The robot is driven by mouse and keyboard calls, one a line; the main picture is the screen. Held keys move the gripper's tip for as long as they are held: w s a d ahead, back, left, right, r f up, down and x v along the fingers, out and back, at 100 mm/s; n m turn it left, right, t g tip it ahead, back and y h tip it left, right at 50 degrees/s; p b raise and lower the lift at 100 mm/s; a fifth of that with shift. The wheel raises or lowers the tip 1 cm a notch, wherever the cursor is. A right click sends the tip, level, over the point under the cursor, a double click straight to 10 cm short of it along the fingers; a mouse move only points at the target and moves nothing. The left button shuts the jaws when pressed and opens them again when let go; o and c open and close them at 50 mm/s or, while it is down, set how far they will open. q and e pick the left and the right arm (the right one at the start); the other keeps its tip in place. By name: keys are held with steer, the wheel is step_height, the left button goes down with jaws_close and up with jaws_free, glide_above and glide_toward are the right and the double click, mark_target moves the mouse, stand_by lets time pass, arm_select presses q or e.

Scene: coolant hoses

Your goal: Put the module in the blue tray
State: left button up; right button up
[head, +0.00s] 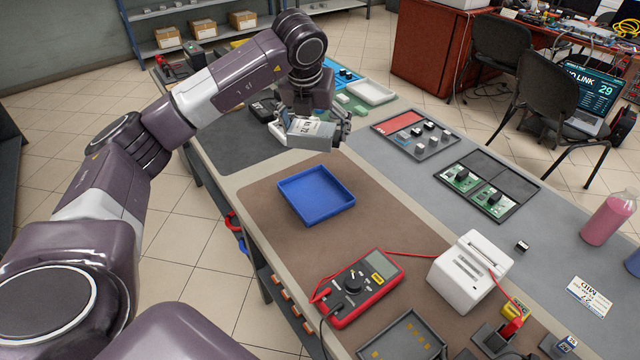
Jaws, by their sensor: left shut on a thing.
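The module (312,133) is a grey box with a label, held above the bench behind the blue tray. My left gripper (318,122) is shut on the module, and its arm comes in from the left and reaches over the bench. The fingers are partly hidden by the module. The blue tray (316,195) lies flat and empty on the brown mat, nearer than the module. My right gripper does not show.
A red multimeter (360,285) with red leads and a white block-shaped device (468,270) stand in front of the tray. A board with green circuit boards (486,185) lies to the right. The brown mat (400,225) is clear right of the tray. A pink bottle (608,217) stands far right.

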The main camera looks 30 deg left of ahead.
arm_select(q)
step_height(320, 180, down, 13)
steer(key=shift+s+r+p, duration=0.15)
steer(key=shift+r+p, duration=0.05)
steer(key=shift+p, duration=0.65)
steer(key=shift+f, duration=0.3)
step_height(320, 180, down, 3)
steer(key=shift+f+p, duration=0.2)
steer(key=shift+p, duration=0.15)
steer(key=shift+f, duration=0.3)
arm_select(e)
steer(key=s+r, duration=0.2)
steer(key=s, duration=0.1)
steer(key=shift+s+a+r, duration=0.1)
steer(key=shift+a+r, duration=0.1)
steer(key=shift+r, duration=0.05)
arm_select(q)
steer(key=o, duration=1.4)
steer(key=shift+s, duration=0.1)
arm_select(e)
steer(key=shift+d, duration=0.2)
